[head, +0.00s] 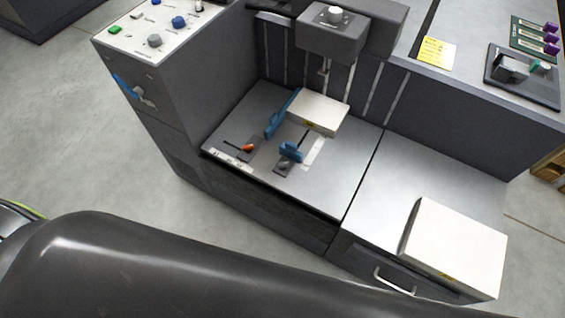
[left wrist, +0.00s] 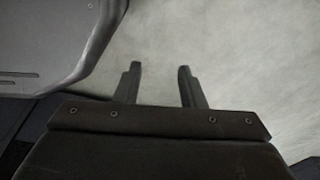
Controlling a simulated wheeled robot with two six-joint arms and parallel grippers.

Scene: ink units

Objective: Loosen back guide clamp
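The metal bed (head: 345,165) of a grey machine carries a white paper stack (head: 318,112). A long blue guide (head: 281,114) lies along the stack's left side. A shorter blue guide (head: 291,151) stands at its near side, with a grey knob (head: 284,165) on a dark plate just below it. A lever with an orange-red tip (head: 247,148) sits on a dark plate at the left front of the bed. I cannot tell which is the back guide clamp. My left gripper (left wrist: 159,68) is open and empty over bare floor. My right gripper is not in view.
A control panel (head: 135,42) with coloured knobs tops the machine's left side. A press head (head: 333,38) hangs over the bed. A larger white stack (head: 455,250) sits on the right shelf. My dark arm link fills the lower part of the head view.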

